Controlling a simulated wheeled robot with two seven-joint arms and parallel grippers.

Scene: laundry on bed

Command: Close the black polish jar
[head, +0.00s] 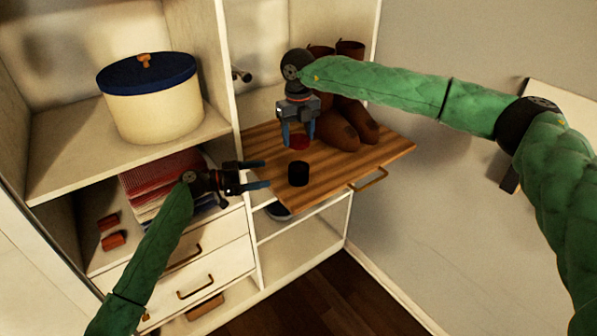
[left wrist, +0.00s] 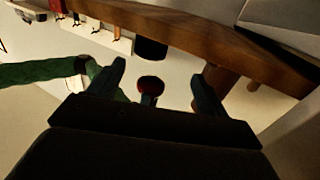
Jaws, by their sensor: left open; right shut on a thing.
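The black polish jar (head: 298,173) stands upright on the pull-out wooden board near its front left edge. It also shows at the top of the left wrist view (left wrist: 151,49). My right gripper (head: 298,136) is shut on a small round red piece (head: 299,142), which looks like a lid. It holds it behind the jar, apart from it; the piece also shows in the left wrist view (left wrist: 151,86). My left gripper (head: 266,174) is open and empty, left of the jar, with its fingers pointing toward it. The jar's inside cannot be made out.
Brown boots (head: 345,122) stand on the wooden board (head: 362,166), close behind the right gripper. A cream box with a blue lid (head: 150,98) sits on the left shelf. Folded cloth (head: 160,180) lies below it. The board's right front is clear.

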